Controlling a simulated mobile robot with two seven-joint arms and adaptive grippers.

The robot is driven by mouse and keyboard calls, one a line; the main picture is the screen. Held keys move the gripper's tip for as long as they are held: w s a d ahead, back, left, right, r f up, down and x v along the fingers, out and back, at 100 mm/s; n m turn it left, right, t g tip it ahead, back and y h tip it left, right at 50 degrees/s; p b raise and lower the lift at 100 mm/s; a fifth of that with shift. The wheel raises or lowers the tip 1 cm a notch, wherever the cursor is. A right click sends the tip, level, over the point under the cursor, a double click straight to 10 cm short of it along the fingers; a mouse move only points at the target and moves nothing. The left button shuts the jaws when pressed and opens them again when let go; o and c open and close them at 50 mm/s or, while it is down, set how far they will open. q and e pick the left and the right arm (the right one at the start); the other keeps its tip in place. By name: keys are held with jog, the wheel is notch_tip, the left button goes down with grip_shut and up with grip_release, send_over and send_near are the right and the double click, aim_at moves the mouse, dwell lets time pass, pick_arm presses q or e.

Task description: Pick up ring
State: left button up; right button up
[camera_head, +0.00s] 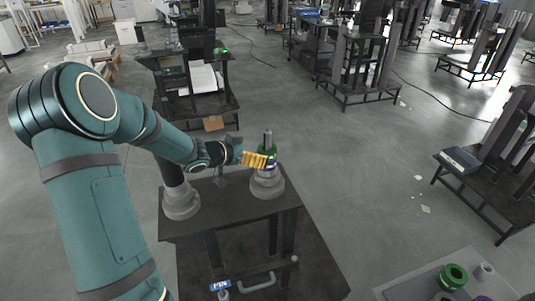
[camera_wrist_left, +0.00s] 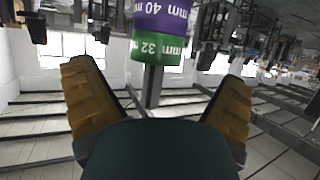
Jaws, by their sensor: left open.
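A green ring (camera_head: 266,148) sits on a grey upright post above a purple ring (camera_head: 271,163). The post stands on a round grey base (camera_head: 267,184) on the dark table. My left gripper (camera_head: 257,159) has yellow fingers and is just left of the rings, level with them. In the left wrist view, the green ring (camera_wrist_left: 158,48), marked "32 mm", and the purple ring (camera_wrist_left: 160,17), marked "40 mm", appear ahead between the spread yellow fingers (camera_wrist_left: 158,78). The gripper is open, with nothing held. My right gripper is not in view.
The dark table (camera_head: 237,213) has a blue-labelled piece and a grey handle at its front. Another green ring (camera_head: 452,277) lies on a grey surface at lower right. A dark cart (camera_head: 200,105) stands behind. Open floor lies to the right.

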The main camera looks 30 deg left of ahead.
aim_at(263, 151)
pick_arm(q)
jog(key=shift+b+x, duration=0.7)
jog(key=shift+x, duration=2.3)
jog(key=shift+s+d, duration=0.2)
jog(key=c, duration=1.4)
